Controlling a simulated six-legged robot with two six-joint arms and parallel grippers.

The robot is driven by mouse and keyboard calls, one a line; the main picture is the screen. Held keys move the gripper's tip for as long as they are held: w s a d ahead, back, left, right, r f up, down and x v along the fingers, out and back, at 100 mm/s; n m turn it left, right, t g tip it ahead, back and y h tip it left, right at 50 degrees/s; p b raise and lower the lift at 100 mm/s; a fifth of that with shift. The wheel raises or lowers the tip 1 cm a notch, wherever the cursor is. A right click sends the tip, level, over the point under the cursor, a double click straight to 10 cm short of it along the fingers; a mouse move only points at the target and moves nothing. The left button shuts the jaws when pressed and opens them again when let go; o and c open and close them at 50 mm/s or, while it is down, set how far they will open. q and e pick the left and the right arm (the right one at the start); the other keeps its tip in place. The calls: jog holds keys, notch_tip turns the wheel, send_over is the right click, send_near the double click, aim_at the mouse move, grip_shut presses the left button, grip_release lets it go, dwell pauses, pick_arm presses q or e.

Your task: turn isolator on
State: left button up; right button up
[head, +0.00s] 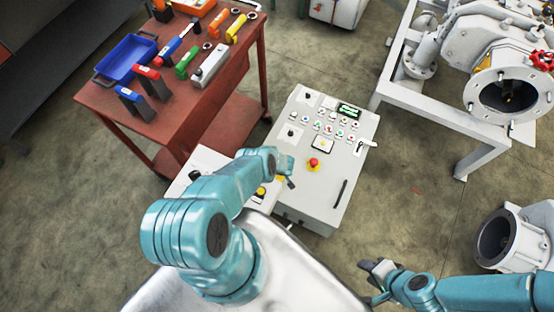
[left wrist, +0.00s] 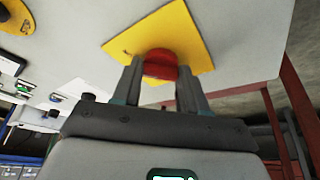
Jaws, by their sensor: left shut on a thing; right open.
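The isolator is a red knob (left wrist: 160,64) on a yellow square plate (left wrist: 188,36) in the left wrist view, fixed to a pale panel. My left gripper (left wrist: 160,76) is shut on the red knob, one finger on each side.
A red emergency button (head: 313,162) on a yellow base and several small buttons sit on the cabinet's face. A red-brown table (head: 112,110) with tools and a blue tray (head: 126,58) stands at the left. White machinery (head: 490,40) stands at the right.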

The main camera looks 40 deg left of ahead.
pick_arm(q)
jog(key=shift+a+r, duration=0.1)
jog(key=shift+a, duration=0.05)
dwell(0.4)
jog(key=o, duration=1.1)
jog(key=shift+c, duration=0.2)
jog(key=shift+w, duration=0.1)
